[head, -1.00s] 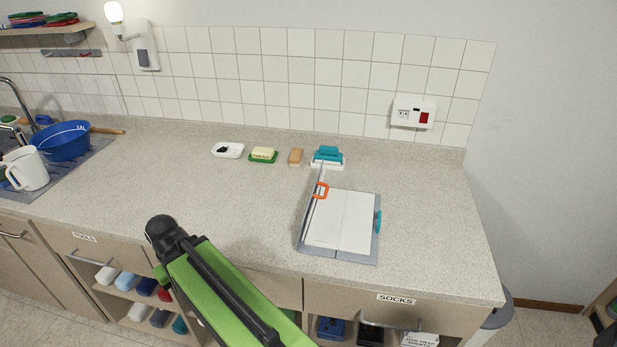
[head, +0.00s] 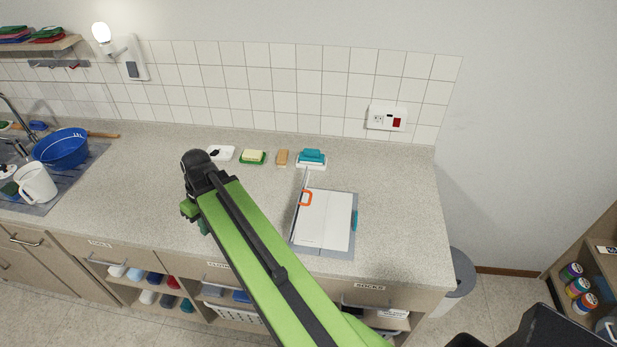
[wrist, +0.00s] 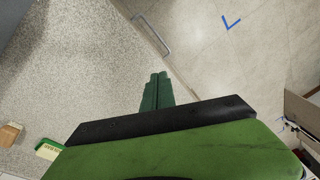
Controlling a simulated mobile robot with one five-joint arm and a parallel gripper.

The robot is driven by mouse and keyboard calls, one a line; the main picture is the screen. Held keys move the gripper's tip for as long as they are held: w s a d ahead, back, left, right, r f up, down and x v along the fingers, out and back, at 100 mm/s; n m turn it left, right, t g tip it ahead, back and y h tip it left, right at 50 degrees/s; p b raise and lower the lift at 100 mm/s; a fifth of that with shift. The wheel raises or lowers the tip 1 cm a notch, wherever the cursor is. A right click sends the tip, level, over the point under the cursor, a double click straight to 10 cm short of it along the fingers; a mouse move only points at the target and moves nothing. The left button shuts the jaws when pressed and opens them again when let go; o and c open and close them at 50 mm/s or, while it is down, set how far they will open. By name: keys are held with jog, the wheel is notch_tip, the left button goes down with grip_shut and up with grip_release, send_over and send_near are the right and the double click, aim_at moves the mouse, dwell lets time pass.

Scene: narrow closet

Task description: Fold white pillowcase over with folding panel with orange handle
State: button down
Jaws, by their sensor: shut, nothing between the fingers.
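The white pillowcase (head: 327,219) lies flat on a grey folding board (head: 322,251) on the counter. The folding panel's orange handle (head: 306,198) stands at the board's left side, with a thin grey upright edge running along that side. A blue tab (head: 354,220) shows at the board's right edge. My gripper (head: 204,227) is above the counter, left of the board and apart from it, partly hidden by my arm. In the wrist view my gripper (wrist: 159,79) shows its green fingers shut together and empty, pointing toward the counter's front edge. The pillowcase is out of the wrist view.
Behind the board stand a white dish with a teal block (head: 312,158), a tan block (head: 282,157), a green dish (head: 252,157) and a white dish (head: 220,153). A blue bowl (head: 62,149) and white jug (head: 36,184) are far left. Counter between is clear.

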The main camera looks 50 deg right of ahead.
jog(key=s+d+r+n+t+y, duration=0.1)
jog(key=s+d+y, duration=0.15)
jog(key=d, duration=0.95)
jog(key=n+t, duration=0.4)
jog(key=t, duration=0.1)
send_near(310, 198)
jog(key=shift+y, duration=0.25)
jog(key=shift+w+a+r+b+x, duration=0.1)
jog(key=shift+w+r+b+x, duration=0.05)
jog(key=shift+b+x, duration=1.2)
jog(key=shift+w+a+r+b+x, duration=0.1)
jog(key=shift+w+r+b+x, duration=0.05)
jog(key=shift+b+x, duration=1.15)
jog(key=shift+w+r+b+x, duration=0.15)
jog(key=shift+b+x, duration=1.05)
jog(key=shift+x, duration=0.3)
